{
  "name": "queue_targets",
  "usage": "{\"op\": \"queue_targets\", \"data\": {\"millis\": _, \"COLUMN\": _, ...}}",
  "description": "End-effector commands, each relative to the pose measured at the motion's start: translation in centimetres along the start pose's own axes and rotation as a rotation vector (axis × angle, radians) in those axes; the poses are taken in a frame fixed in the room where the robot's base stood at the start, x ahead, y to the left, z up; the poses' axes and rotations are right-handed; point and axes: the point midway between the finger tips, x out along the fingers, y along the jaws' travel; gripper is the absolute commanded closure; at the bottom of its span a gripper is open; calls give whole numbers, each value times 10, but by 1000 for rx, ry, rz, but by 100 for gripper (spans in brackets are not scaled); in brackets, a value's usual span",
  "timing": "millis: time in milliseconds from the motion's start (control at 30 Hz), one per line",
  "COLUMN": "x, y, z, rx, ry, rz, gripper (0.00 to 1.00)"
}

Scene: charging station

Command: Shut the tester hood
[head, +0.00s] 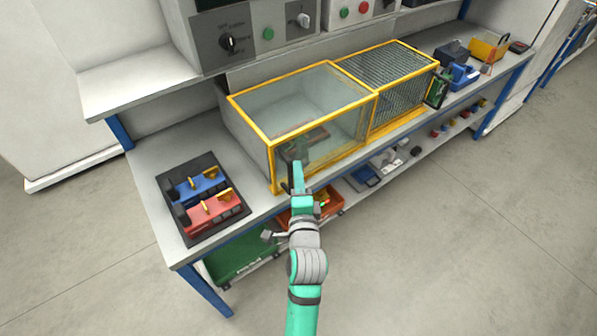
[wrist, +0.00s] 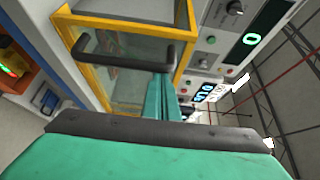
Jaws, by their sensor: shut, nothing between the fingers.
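The tester hood (head: 322,66) is a yellow-framed box with clear panes on the bench. Its front frame reaches down close to the bench top; I cannot tell whether it is fully seated. A small board shows dimly behind the front pane. In the wrist view the yellow frame (wrist: 92,21) carries a dark bar handle (wrist: 125,48). My gripper (head: 297,164) is shut and empty in front of the hood's lower left front. In the wrist view my gripper (wrist: 162,78) has its fingertips close to the handle's right end; I cannot tell whether they touch.
A mesh-covered yellow cage (head: 390,72) adjoins the hood on the right. A dark tray (head: 196,235) with blue and red fixtures lies at the bench's left end. Control panels (head: 255,30) stand behind. An orange bin (head: 328,205) sits below on the lower shelf.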

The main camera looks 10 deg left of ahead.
Motion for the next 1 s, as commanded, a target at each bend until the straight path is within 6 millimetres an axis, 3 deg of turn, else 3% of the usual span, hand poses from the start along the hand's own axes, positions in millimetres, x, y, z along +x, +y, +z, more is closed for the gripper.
{"op": "queue_targets", "data": {"millis": 67, "x": 2, "y": 1, "z": 6, "rx": 6, "ry": -19, "rz": 2, "gripper": 100}}
{"op": "queue_targets", "data": {"millis": 333, "x": 8, "y": 0, "z": -32, "rx": 2, "ry": -5, "rz": 0, "gripper": 100}}
{"op": "queue_targets", "data": {"millis": 700, "x": -55, "y": 2, "z": -30, "rx": 1, "ry": -8, "rz": 3, "gripper": 100}}
{"op": "queue_targets", "data": {"millis": 1000, "x": -88, "y": 1, "z": -30, "rx": 0, "ry": -10, "rz": 1, "gripper": 100}}
